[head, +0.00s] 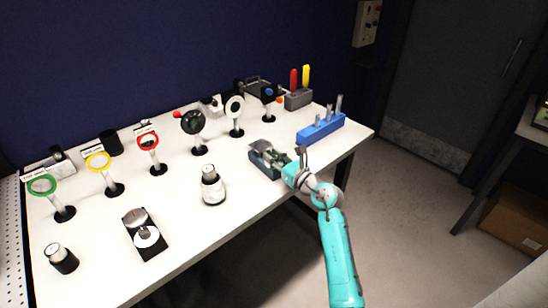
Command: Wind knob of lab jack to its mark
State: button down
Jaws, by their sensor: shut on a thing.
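The lab jack (262,161) is a low dark blue-grey device near the front right edge of the white table. My gripper (297,158) is at the right end of the jack, at the side facing my arm. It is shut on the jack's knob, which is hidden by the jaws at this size. The knob's mark cannot be made out.
A blue block with metal pegs (320,129) stands right of the jack. A white-and-black cylinder (213,186) stands to its left. Behind are several ring stands, including a red ring (148,141), and a grey holder with red and yellow handles (298,99).

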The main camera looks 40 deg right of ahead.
jog(key=n+g+y, duration=0.1)
jog(key=n+y, duration=0.2)
jog(key=y, duration=0.2)
jog(key=n+g+y, duration=0.2)
jog(key=n+y, duration=0.1)
jog(key=y, duration=0.1)
jog(key=shift+d+r+n+y, duration=0.1)
jog(key=shift+d+n+y, duration=0.05)
jog(key=shift+n+y, duration=0.2)
jog(key=n+g+y, duration=0.3)
jog(key=y, duration=0.1)
jog(key=shift+n+g, duration=0.25)
jog(key=shift+g, duration=0.05)
jog(key=shift+n+g+y, duration=1.45)
jog(key=shift+n+g, duration=0.15)
jog(key=shift+g, duration=0.9)
jog(key=c, duration=0.9)
grip_release()
jog(key=shift+t, duration=0.6)
